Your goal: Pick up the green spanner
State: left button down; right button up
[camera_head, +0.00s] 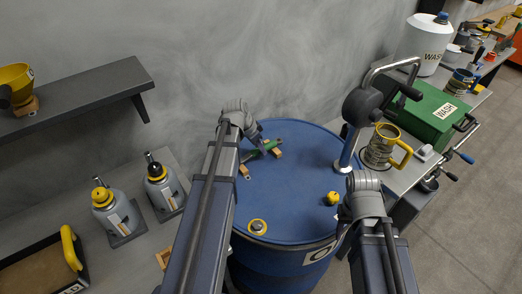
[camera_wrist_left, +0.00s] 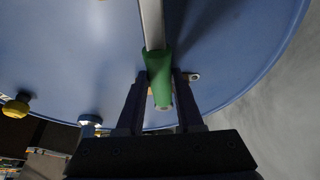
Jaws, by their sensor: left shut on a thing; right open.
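The green spanner (camera_head: 265,148) is over the far left part of a blue drum's top (camera_head: 300,180). Its green handle and grey shaft also show in the left wrist view (camera_wrist_left: 159,70). My left gripper (camera_head: 257,144) is shut on the green handle, with one finger on each side of it in the left wrist view (camera_wrist_left: 158,95). I cannot tell whether the spanner is clear of the small wooden blocks (camera_head: 276,153) beside it. My right gripper (camera_head: 349,208) is open over the drum's right edge, its fingers mostly hidden by the wrist.
A yellow-handled mug (camera_head: 380,146) and a green box (camera_head: 433,112) stand on the right bench. The drum's middle is clear.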

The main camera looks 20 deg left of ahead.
pick_arm(q)
jog(key=shift+r, duration=0.15)
pick_arm(e)
jog(key=shift+r, duration=0.15)
pick_arm(q)
notch_tip(320, 180, up, 10)
jog(key=p, duration=1)
pick_arm(e)
notch_tip(320, 180, up, 10)
pick_arm(q)
jog(key=shift+f, duration=0.2)
pick_arm(e)
jog(key=shift+f, duration=0.2)
